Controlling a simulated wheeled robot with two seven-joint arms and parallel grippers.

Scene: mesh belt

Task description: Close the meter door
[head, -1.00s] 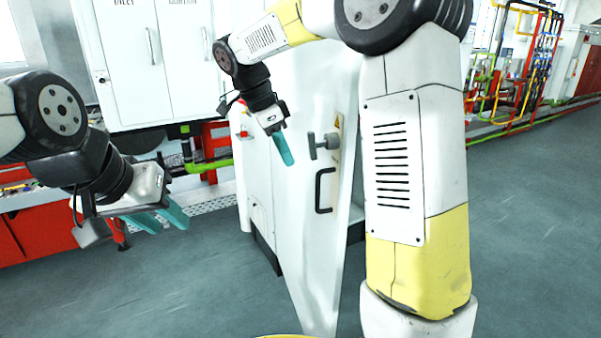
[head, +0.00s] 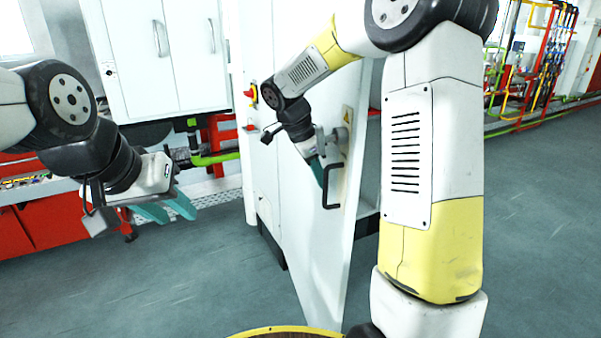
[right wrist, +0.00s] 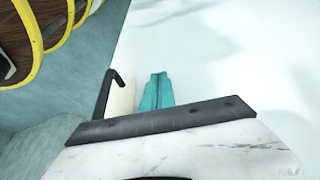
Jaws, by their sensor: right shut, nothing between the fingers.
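The meter door (head: 318,235) is a tall white panel standing open from its white cabinet (head: 262,170), in the middle of the head view. It carries a black bar handle (head: 334,186) and a grey latch (head: 343,138), partly hidden by my right arm. My right gripper (head: 319,174) is shut and empty, in front of the door beside the handle. In the right wrist view, its teal fingers (right wrist: 157,92) are together near the white door surface (right wrist: 220,60), with a black bar (right wrist: 104,95) to their left; contact cannot be told. My left gripper (head: 168,211) is open and empty, away from the door.
A white wall cabinet (head: 165,60) hangs at the back left. A red bench (head: 55,223) stands at the left and green pipes (head: 212,158) run behind. Coloured pipework (head: 530,70) is at the far right. The grey floor (head: 535,220) at right is clear.

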